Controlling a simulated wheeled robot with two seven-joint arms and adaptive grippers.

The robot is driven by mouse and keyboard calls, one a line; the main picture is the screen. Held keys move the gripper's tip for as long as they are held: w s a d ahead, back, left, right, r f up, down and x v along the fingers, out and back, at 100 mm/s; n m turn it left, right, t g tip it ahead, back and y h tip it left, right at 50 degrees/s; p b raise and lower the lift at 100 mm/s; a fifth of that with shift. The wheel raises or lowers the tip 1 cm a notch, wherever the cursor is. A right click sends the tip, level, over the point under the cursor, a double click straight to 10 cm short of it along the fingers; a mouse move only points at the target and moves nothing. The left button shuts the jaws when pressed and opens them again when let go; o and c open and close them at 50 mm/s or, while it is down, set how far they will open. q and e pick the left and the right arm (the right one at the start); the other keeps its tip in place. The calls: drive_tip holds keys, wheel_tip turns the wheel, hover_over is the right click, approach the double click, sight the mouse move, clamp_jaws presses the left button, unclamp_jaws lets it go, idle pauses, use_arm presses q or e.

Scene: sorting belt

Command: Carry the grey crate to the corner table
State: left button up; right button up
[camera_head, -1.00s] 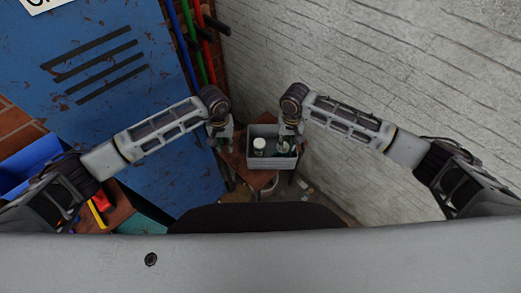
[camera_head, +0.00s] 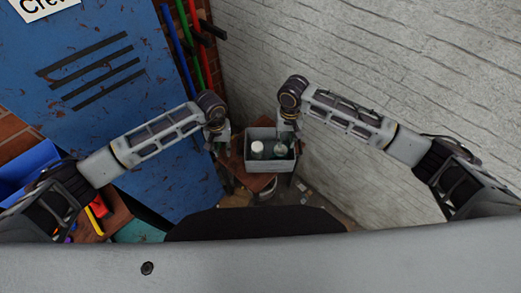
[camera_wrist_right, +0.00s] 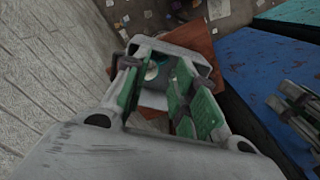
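The grey crate (camera_head: 271,165) is in the middle of the head view, over the small brown corner table (camera_head: 240,171); I cannot tell how fully it rests on it. A white-capped bottle and a dark green item show inside. My right gripper (camera_head: 285,143) is at the crate's right back part. In the right wrist view its green fingers (camera_wrist_right: 160,90) stand wide apart, with part of the crate (camera_wrist_right: 185,46) seen between and beyond them. My left gripper (camera_head: 220,146) is left of the crate, apart from it, and looks open and empty. It also shows in the wrist view (camera_wrist_right: 294,108).
A white brick wall (camera_head: 390,60) rises behind and to the right. A blue metal door (camera_head: 120,110) stands on the left, with coloured poles (camera_head: 190,45) beside it. A blue bin (camera_head: 30,168) is at far left. Litter lies on the floor around the table.

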wheel_tip(320, 180, up, 8)
idle(0.5)
idle(0.5)
